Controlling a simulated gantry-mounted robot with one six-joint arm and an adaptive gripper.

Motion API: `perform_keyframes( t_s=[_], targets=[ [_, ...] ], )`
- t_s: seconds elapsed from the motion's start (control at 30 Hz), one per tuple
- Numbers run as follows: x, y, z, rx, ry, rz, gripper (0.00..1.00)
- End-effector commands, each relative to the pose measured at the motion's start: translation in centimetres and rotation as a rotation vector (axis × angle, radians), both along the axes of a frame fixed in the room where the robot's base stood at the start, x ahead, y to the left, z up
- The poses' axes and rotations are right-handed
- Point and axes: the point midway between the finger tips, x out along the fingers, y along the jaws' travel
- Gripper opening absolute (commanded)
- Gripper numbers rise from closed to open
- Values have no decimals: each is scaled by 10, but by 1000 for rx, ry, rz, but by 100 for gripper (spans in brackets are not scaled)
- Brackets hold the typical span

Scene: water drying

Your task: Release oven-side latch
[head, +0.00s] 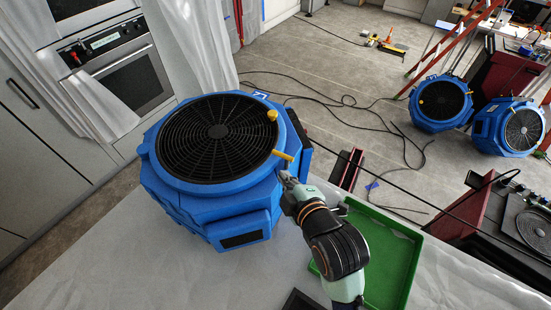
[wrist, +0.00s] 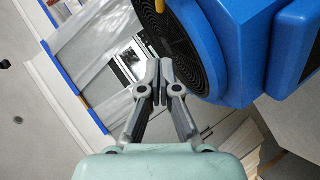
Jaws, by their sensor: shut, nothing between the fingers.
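A blue octagonal fan unit (head: 215,150) with a round black grille stands on the sheet-covered table. Two yellow latches sit at the right of its rim: the farther latch (head: 272,115) looks short and stubby, and the nearer latch (head: 284,156) sticks out past the rim. Which one is the oven-side latch I cannot tell for sure. My gripper (head: 284,178) is shut and empty, just below the nearer latch beside the housing. In the wrist view, the shut fingers (wrist: 160,70) are beside the black grille and a yellow latch (wrist: 160,5) shows at the top edge.
A green tray (head: 400,255) lies on the table to the right, partly under my arm. The oven (head: 120,75) is behind at upper left. Two more blue fans (head: 440,102) stand on the floor at right, and cables cross the floor.

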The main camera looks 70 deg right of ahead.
Motion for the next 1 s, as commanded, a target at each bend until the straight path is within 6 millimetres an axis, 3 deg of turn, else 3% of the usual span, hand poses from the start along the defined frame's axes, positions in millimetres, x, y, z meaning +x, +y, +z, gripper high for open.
perform_keyframes(
  t_s=[0.47, 0.7, 1.0],
  targets=[
    [61, -61, -36, 2, 2, 1, 0],
    [58, -90, -55, 2, 0, -2, 0],
    [58, -95, -60, 0, 0, 0, 0]
  ],
)
